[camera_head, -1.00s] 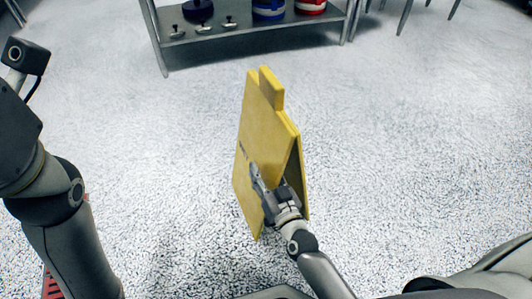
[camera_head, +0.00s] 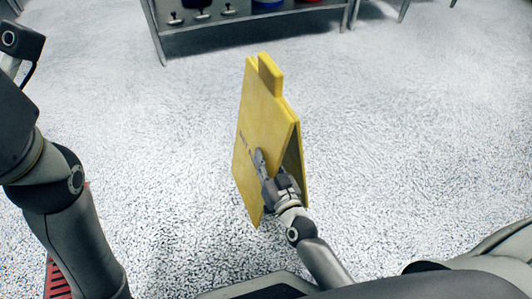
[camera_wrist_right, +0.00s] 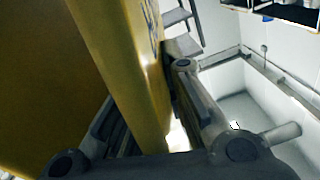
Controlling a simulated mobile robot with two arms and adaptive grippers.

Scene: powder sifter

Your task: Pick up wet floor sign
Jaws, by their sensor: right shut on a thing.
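The yellow wet floor sign (camera_head: 262,125) stands upright in the middle of the head view, its two panels spread a little apart at the bottom. My right gripper (camera_head: 266,172) is shut on the edge of its near panel, low on the sign. In the right wrist view the yellow panel (camera_wrist_right: 125,70) runs between the two fingers of the right gripper (camera_wrist_right: 160,125). My left arm shows at the left of the head view, but its gripper is out of view. Whether the sign touches the floor is hard to tell.
A grey metal shelf table (camera_head: 250,18) stands at the back, with blue and red containers and small dark items on its lower shelf. The speckled floor (camera_head: 400,130) around the sign is clear.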

